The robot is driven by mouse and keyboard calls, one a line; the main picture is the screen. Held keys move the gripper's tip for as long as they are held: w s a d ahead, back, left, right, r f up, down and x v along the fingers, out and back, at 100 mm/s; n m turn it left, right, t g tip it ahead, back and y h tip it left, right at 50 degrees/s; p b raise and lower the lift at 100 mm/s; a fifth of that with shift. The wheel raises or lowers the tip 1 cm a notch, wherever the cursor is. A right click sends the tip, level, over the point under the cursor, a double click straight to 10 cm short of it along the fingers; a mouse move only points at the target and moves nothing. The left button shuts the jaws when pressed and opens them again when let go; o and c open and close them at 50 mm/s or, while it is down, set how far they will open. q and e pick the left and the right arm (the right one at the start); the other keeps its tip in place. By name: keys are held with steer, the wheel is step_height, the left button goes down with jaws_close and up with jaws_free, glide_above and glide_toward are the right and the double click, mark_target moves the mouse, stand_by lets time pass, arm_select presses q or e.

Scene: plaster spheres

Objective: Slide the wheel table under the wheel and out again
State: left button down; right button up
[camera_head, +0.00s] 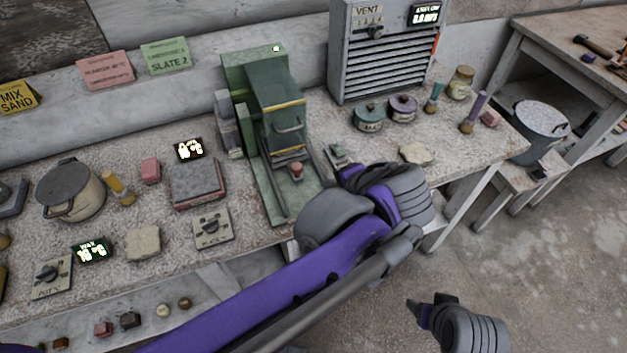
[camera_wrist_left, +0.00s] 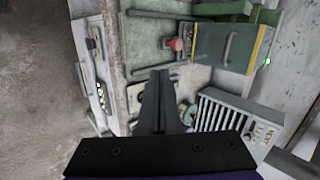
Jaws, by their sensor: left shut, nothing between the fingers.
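The green grinder (camera_head: 275,100) stands on the bench with a hooded housing and a grey handle on its front; the wheel itself is hidden inside. The wheel table lies low in front of the housing between rails, with a red knob (camera_head: 297,169) on it. In the left wrist view the red knob (camera_wrist_left: 175,44) and the green bed (camera_wrist_left: 145,55) show beyond my fingers. My left gripper (camera_head: 343,171) is to the right of the table, apart from the knob, shut and empty; its fingers also show in the wrist view (camera_wrist_left: 158,75). My right gripper (camera_head: 417,310) hangs over the floor; its jaw opening is unclear.
A grey vent unit (camera_head: 385,50) stands behind my left gripper. Two lidded pots, a pale slab (camera_head: 415,153) and a small green block (camera_head: 340,154) sit nearby. Left of the grinder are a grey pad (camera_head: 197,183) and a dial plate (camera_head: 212,229). A bucket (camera_head: 540,130) stands right.

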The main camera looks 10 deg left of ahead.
mark_target(299, 165)
arm_select(q)
steer(key=b+x, duration=0.1)
steer(key=x, duration=0.9)
steer(key=shift+w+a+f, duration=0.15)
steer(key=shift+w+a, duration=1.15)
steer(key=shift+w, duration=0.1)
steer(key=w+a, duration=0.2)
steer(key=w, duration=0.1)
steer(key=shift+w+a, duration=0.25)
steer(key=shift+w, duration=0.05)
steer(key=shift+s+d, duration=0.1)
steer(key=shift+s, duration=0.05)
